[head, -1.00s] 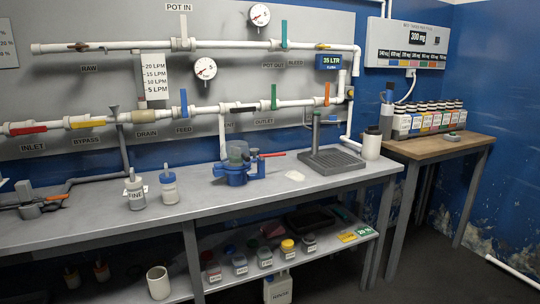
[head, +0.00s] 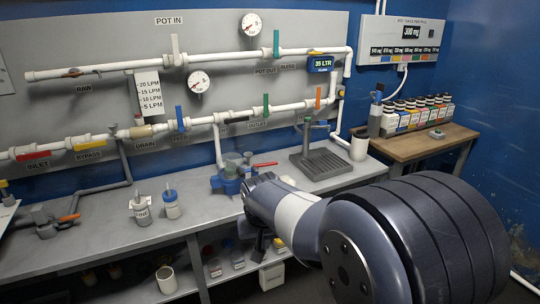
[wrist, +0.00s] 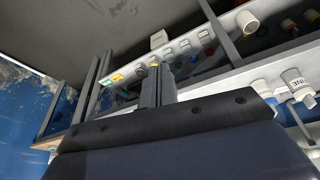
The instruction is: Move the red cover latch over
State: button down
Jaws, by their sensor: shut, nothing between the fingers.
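A blue housing (head: 228,184) with a clear greyish top stands on the grey bench, at the middle of the head view. A red lever (head: 265,164), which looks like the cover latch, sticks out to its right, roughly level. My arm reaches in from the lower right and partly covers the housing's right side. My gripper (wrist: 155,68) shows in the wrist view with its two dark fingers together and nothing between them. In the head view my gripper (head: 259,243) hangs at the bench's front edge, apart from the lever. The latch is not seen in the wrist view.
White pipes with coloured valve handles run along the wall panel, including a red inlet handle (head: 33,155). Two bottles (head: 141,209) stand left of the housing and a drain rack (head: 318,164) stands right. A lower shelf holds small jars and a white cup (head: 166,279).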

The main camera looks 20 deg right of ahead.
aim_at(273, 163)
jog(key=i+l+u, duration=0.25)
jog(key=i+l, duration=1.4)
